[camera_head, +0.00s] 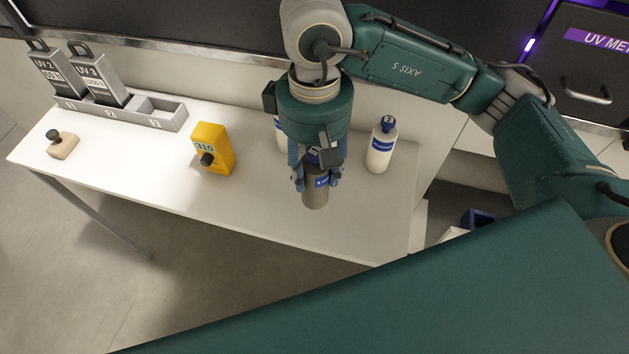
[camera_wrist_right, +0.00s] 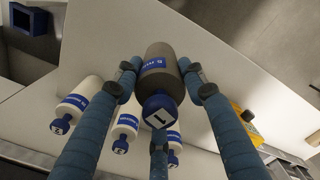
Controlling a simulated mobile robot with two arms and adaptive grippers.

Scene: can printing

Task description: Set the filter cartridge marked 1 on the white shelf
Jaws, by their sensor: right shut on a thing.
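My right gripper (camera_head: 316,180) is shut on a grey-brown filter cartridge (camera_head: 315,194) with a blue label. In the right wrist view its blue cap shows the mark 1 (camera_wrist_right: 159,113), and the fingers close around its body (camera_wrist_right: 158,67). The cartridge is over the white shelf (camera_head: 255,205); I cannot tell whether its base touches the surface. A white cartridge with a blue cap (camera_head: 381,148) stands to the right. Another white one (camera_head: 281,133) is mostly hidden behind the gripper. The wrist view shows several white cartridges (camera_wrist_right: 88,99). My left gripper is not in view.
A yellow device reading 310 (camera_head: 213,147) stands left of the gripper. Further left are a grey numbered rack (camera_head: 170,117) with UV 2 and UV 3 blocks (camera_head: 100,80), and a small beige stamp-like thing (camera_head: 62,146). The shelf front (camera_head: 345,235) is clear.

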